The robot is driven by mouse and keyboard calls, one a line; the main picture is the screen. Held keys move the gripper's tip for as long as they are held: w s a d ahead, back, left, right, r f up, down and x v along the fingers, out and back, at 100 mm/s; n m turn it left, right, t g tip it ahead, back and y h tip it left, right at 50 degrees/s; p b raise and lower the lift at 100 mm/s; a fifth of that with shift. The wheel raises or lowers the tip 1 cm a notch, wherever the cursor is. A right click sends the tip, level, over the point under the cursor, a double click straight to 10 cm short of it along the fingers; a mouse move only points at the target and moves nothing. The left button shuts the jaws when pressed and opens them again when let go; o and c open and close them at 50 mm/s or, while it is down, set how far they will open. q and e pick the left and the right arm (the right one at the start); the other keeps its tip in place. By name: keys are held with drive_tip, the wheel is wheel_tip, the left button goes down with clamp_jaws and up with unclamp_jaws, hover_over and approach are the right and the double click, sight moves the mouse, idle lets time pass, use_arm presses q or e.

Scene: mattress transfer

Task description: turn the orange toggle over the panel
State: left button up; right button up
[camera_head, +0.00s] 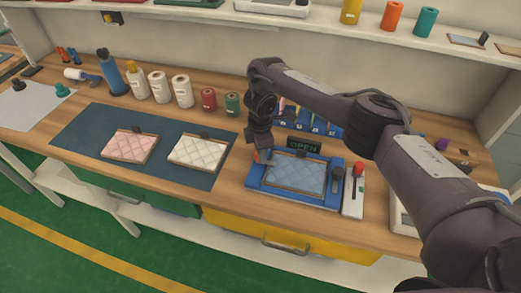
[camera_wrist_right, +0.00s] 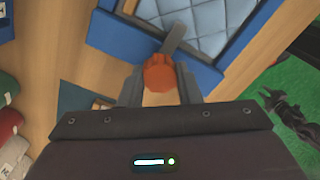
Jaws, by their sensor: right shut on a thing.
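The orange toggle (camera_wrist_right: 160,70) sits at the edge of the blue fixture (camera_wrist_right: 110,38) in the right wrist view. My right gripper (camera_head: 260,152) reaches down to it at the fixture's left side. Its two fingers are on either side of the toggle and shut on it. A grey bar (camera_wrist_right: 175,34) extends from the toggle toward the blue quilted panel (camera_wrist_right: 200,22). In the head view the panel (camera_head: 297,176) lies flat in the blue fixture, and the toggle is mostly hidden by the gripper. My left gripper is in neither view.
A sign reading OPEN (camera_head: 304,146) stands behind the fixture. A red-knobbed lever (camera_head: 358,170) is at its right. Pink (camera_head: 130,147) and white (camera_head: 198,151) quilted panels lie on a dark mat (camera_head: 80,135) to the left. Bottles and spools stand behind.

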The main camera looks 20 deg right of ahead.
drive_tip(key=shift+w+r, duration=0.1)
drive_tip(key=shift+r, duration=0.05)
drive_tip(key=o, duration=1)
drive_tip(key=shift+c, duration=0.2)
wheel_tip(320, 180, up, 8)
drive_tip(key=p, duration=0.2)
drive_tip(key=shift+p, duration=0.4)
drive_tip(key=shift+f, duration=0.2)
